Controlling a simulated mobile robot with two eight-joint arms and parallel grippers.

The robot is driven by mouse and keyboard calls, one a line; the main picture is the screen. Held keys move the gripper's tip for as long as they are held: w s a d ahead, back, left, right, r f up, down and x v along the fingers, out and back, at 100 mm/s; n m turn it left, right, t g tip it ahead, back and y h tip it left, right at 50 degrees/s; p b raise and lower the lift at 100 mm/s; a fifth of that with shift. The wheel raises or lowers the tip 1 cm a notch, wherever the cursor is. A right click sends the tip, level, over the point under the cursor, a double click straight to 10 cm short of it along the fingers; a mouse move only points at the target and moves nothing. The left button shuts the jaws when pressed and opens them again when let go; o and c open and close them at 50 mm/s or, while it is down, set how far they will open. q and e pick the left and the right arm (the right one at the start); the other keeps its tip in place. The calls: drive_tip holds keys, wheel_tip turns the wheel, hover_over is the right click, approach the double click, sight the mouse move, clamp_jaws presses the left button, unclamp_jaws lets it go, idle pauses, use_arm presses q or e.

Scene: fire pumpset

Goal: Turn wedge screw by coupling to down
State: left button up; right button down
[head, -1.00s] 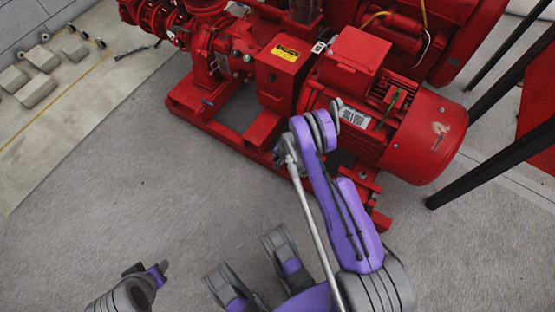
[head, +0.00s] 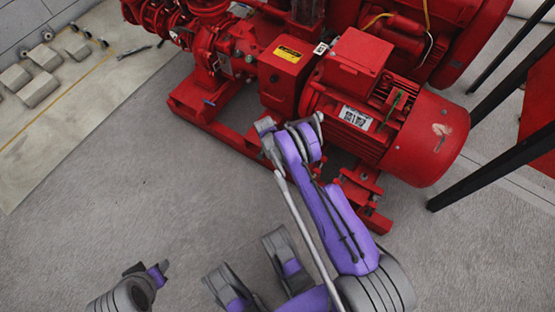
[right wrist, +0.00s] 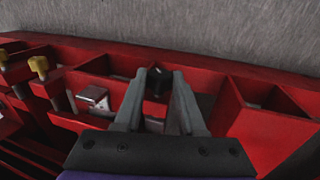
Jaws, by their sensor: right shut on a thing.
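In the right wrist view, a dark, square-looking piece (right wrist: 158,82) stands between my fingertips in a slot of the red base frame; I take it to be the wedge screw. My right gripper (right wrist: 160,92) has its two grey fingers closed on it, one on each side. The fingers partly cover the piece, and its lower part is hidden.
The red motor (head: 425,135) and red box with yellow label (head: 285,65) rise behind my right arm. A silver block (right wrist: 93,98) and yellow-headed bolts (right wrist: 38,66) sit left of the fingers. Dark posts (head: 490,170) stand right. The floor in front is clear.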

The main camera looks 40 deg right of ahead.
drive_tip(key=shift+g, duration=0.4)
drive_tip(key=shift+c, duration=2.4)
unclamp_jaws()
drive_tip(key=p+v, duration=0.2)
drive_tip(key=v, duration=0.8)
drive_tip(key=shift+w+a+r, duration=0.25)
drive_tip(key=shift+r, duration=0.05)
